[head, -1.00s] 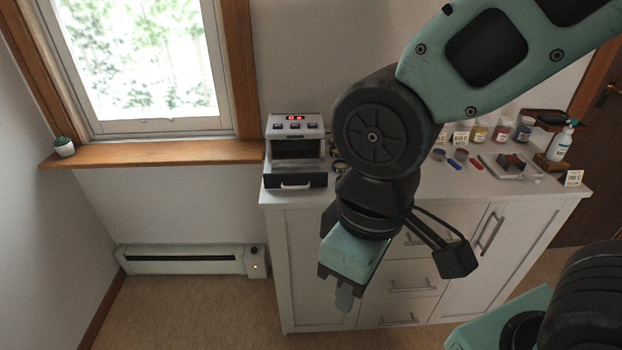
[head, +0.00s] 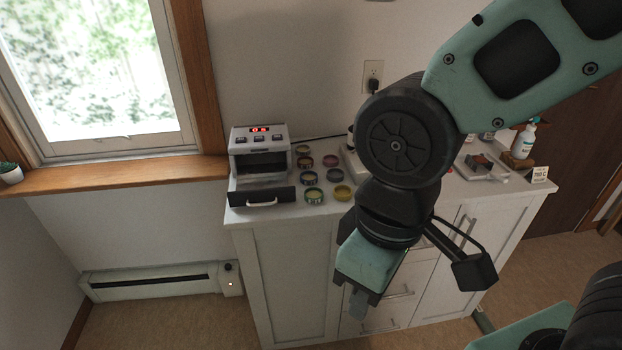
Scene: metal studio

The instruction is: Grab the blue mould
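Several small round ring-shaped moulds stand in a cluster on the white cabinet top, right of the kiln-like box. Dark bluish ones show in the middle of the cluster, one at its left side (head: 309,178) and one at its right (head: 335,175). At this size I cannot tell for sure which is the blue mould. A teal-and-yellow ring (head: 314,196) and a yellow ring (head: 343,192) lie nearer the front edge. My gripper (head: 358,303) points down in front of the cabinet, apart from the moulds. Its fingers overlap, so its opening is hidden.
The box with a red display (head: 260,140) stands at the cabinet's left end, its front drawer (head: 262,198) protruding. A tray (head: 483,168), a spray bottle (head: 524,141) and a card (head: 540,174) are at the right. My arm hides the middle of the top (head: 415,205).

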